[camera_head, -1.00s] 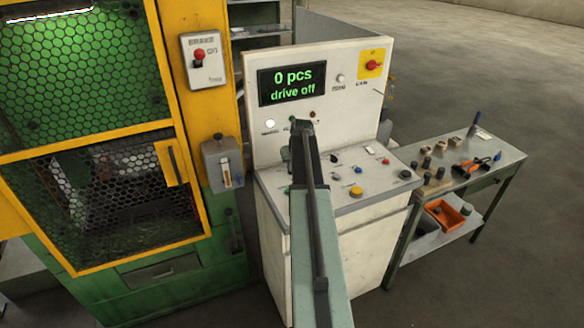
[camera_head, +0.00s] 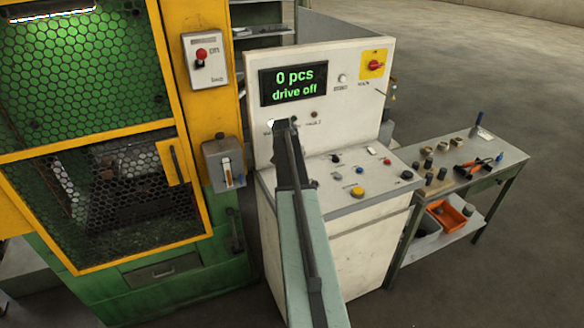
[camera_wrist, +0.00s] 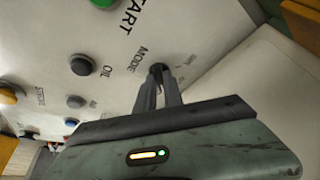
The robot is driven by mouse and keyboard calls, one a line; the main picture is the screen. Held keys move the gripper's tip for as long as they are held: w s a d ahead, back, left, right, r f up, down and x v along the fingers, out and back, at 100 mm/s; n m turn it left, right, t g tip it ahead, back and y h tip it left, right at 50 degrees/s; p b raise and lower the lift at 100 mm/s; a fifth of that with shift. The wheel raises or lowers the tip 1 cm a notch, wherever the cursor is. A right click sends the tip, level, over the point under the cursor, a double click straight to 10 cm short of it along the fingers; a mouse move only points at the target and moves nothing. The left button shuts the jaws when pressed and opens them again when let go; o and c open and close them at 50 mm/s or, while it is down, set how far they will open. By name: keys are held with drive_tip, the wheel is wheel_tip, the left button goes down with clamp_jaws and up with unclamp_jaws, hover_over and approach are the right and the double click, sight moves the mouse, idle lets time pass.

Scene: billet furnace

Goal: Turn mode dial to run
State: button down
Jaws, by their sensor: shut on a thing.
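The mode dial (camera_wrist: 156,68) is a small dark knob on the pale console panel, beside the printed word MODE in the wrist view. My gripper (camera_wrist: 158,80) is shut on it, with one finger on each side. The fingertips hide much of the knob, so I cannot tell which way it points. Small position marks beside it are too blurred to read. In the head view my arm hides the dial and the fingers. The display (camera_head: 293,85) reads "0 pcs" and "drive off".
A green START button (camera_wrist: 103,3) and a dark OIL button (camera_wrist: 84,64) are close to the dial. The console (camera_head: 352,190) carries several more buttons. A yellow machine guard (camera_head: 180,125) stands left, and a bench (camera_head: 500,165) with tools stands right.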

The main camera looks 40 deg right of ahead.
drive_tip(key=shift+w+a, duration=0.15)
drive_tip(key=shift+w, duration=0.2)
drive_tip(key=c, duration=1.5)
unclamp_jaws()
drive_tip(key=shift+o, duration=0.2)
drive_tip(key=shift+s, duration=0.1)
drive_tip(key=p+v, duration=0.7)
drive_tip(key=shift+r, duration=0.35)
drive_tip(key=shift+a, duration=0.2)
